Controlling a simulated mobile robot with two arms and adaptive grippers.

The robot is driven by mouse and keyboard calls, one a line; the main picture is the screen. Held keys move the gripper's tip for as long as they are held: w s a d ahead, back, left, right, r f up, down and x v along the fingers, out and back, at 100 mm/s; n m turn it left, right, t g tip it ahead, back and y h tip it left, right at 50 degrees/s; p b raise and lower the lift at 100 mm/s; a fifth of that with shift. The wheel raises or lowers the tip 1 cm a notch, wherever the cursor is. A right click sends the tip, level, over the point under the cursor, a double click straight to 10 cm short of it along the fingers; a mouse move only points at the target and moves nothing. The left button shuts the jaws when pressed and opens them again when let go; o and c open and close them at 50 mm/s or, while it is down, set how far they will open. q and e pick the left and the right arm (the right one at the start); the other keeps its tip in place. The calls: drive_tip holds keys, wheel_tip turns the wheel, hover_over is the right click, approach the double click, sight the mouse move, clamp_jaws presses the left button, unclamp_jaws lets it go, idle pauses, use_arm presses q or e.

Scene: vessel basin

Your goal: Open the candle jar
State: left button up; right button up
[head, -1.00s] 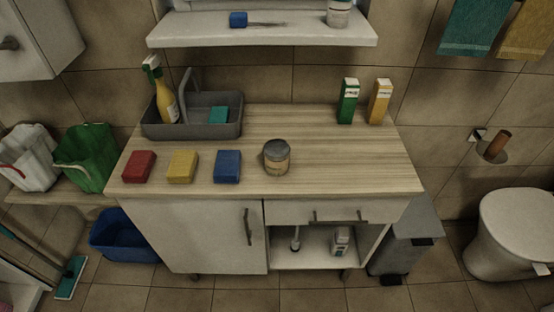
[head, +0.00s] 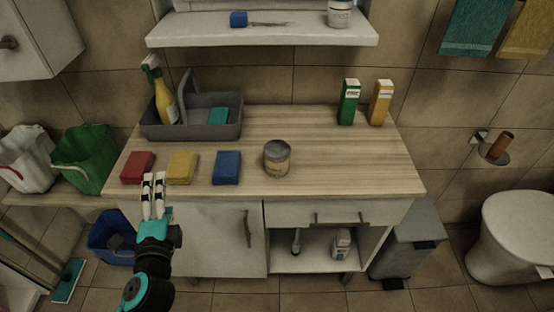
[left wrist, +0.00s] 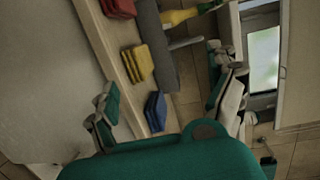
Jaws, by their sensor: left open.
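The candle jar (head: 277,160) stands upright on the wooden counter, right of the blue sponge, with a grey lid on top and a pale label on its side. My left gripper (head: 154,184) is at the counter's front edge on the left, in front of the red and yellow sponges. It is open and empty, well left of the jar. In the left wrist view my open fingers (left wrist: 168,97) show with the sponges beyond them; I cannot make out the jar there. My right gripper is not in view.
Red (head: 138,167), yellow (head: 182,167) and blue (head: 227,167) sponges lie left of the jar. A grey caddy (head: 190,131) with a spray bottle stands behind them. Green (head: 348,102) and yellow (head: 380,102) cartons stand at the back right. The counter right of the jar is clear.

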use_arm(q)
drive_tip(key=w+d+r+m+t+h, duration=0.2)
drive_tip(key=d+r+m+t+h, duration=0.15)
drive_tip(key=m, duration=0.35)
drive_tip(key=m+g+h, duration=0.6)
drive_tip(key=m+h, duration=0.5)
drive_tip(key=m, duration=0.9)
approach(277, 149)
drive_tip(key=shift+y, duration=0.25)
drive_tip(key=p+x, duration=0.1)
drive_tip(key=x, duration=0.1)
drive_tip(key=f+p+x, duration=0.1)
drive_tip(key=x, duration=0.1)
drive_tip(key=shift+d, duration=0.15)
drive_tip(key=shift+x, duration=3.15)
drive_tip(key=shift+r, duration=0.1)
drive_tip(key=shift+a, duration=0.2)
drive_tip(key=c, duration=1.4)
